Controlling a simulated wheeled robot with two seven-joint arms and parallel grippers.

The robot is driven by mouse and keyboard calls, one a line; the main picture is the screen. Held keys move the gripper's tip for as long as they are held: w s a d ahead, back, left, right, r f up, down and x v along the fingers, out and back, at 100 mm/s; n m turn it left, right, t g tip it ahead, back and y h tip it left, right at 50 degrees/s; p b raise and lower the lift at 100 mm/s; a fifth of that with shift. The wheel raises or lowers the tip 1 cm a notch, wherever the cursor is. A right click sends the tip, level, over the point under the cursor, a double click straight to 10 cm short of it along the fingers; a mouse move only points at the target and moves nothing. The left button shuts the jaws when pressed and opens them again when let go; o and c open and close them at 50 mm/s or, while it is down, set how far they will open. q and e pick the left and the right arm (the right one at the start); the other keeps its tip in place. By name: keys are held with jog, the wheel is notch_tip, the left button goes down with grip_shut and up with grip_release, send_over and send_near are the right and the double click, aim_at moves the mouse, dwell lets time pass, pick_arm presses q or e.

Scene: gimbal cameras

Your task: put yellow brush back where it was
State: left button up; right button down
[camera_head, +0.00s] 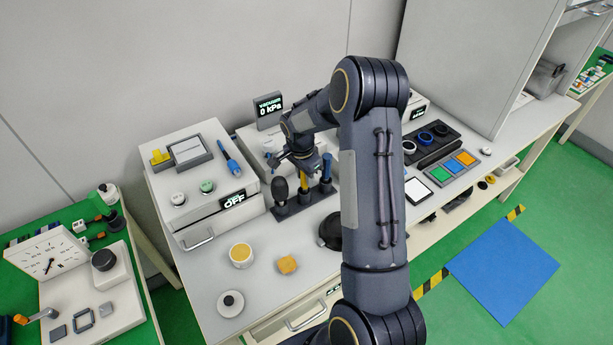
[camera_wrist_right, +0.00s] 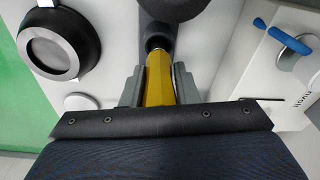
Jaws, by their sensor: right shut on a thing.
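The yellow brush (camera_head: 303,183) stands upright at the dark holder (camera_head: 309,204) on the white bench, between a black-topped brush (camera_head: 281,189) and a blue-handled one (camera_head: 326,172). My right gripper (camera_head: 302,168) reaches down over it from above. In the right wrist view the yellow handle (camera_wrist_right: 158,78) lies between the two grey fingers of the right gripper (camera_wrist_right: 157,88), which are shut on it. I cannot tell how deep the brush sits in its slot. My left gripper is not in view.
A white box with an OFF display (camera_head: 234,200) stands left of the holder. Coloured pads (camera_head: 455,168) are at right. My right arm hides part of the bench.

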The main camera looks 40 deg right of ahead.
jog(key=shift+a+r, duration=0.15)
jog(key=shift+r, duration=0.1)
jog(key=shift+a, duration=0.1)
jog(key=shift+w+f+b, duration=0.1)
jog(key=shift+f+b, duration=0.2)
jog(key=shift+f, duration=0.1)
jog(key=c, duration=1.1)
grip_release()
jog(key=shift+r, duration=0.1)
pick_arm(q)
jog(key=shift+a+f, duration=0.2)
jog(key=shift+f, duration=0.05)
